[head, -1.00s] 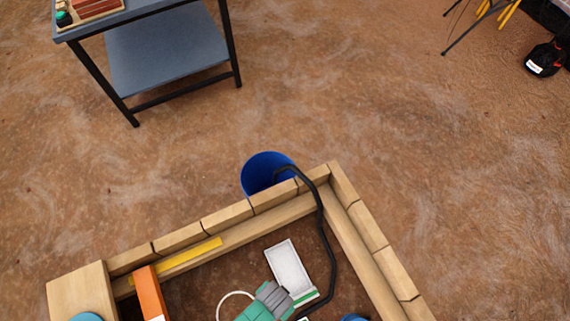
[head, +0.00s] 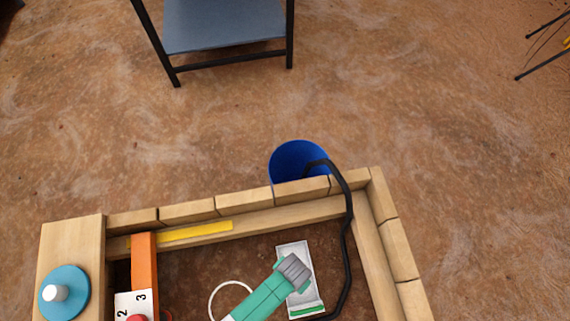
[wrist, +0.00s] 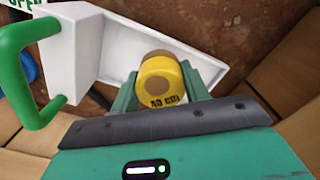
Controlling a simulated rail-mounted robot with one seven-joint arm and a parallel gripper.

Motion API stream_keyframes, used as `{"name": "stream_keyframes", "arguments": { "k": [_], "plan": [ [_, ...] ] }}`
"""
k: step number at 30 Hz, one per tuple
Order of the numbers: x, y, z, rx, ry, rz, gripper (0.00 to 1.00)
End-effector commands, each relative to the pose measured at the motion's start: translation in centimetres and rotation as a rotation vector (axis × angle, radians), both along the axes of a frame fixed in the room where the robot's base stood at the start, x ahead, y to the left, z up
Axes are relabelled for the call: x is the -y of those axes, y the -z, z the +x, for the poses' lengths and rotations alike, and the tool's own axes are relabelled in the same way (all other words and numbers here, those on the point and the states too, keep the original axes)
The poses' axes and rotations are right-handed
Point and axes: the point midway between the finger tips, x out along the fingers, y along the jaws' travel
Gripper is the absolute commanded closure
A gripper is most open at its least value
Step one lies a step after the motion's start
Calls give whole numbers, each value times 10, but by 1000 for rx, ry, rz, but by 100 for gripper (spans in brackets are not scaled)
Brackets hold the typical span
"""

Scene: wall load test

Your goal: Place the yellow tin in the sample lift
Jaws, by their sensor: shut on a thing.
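The yellow tin (wrist: 162,78) shows in the wrist view, with a brown round end and a "40 cm" marking. My gripper (wrist: 160,88) is shut on it, with a green finger on either side. In the head view my gripper (head: 293,268) is over a white tray-like unit with a green edge (head: 305,311), and the tin cannot be made out there. This unit, seemingly the sample lift, also shows in the wrist view as a white open tray (wrist: 120,50) with a green handle (wrist: 25,62), behind the tin. I cannot tell the tin's height above it.
A timber-edged pit (head: 245,203) surrounds the unit. A black hose (head: 346,250) runs from a blue bucket (head: 297,160) over the rim, close right of the unit. An orange post (head: 144,262), white numbered block (head: 133,303) and blue disc (head: 63,293) stand left.

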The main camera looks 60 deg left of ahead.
Motion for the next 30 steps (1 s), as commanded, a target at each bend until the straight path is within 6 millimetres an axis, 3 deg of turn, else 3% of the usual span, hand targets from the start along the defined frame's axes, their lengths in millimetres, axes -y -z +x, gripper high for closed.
{"name": "stream_keyframes", "arguments": {
  "k": [11,16,26,27,30],
  "plan": [
    [-2,5,28,1,0,-1,91],
    [-2,41,26,-2,-1,-1,91],
    [-2,40,26,-1,-1,0,91],
    [-2,41,26,0,-1,0,52],
    [-2,40,26,0,-1,0,33]
  ]
}}
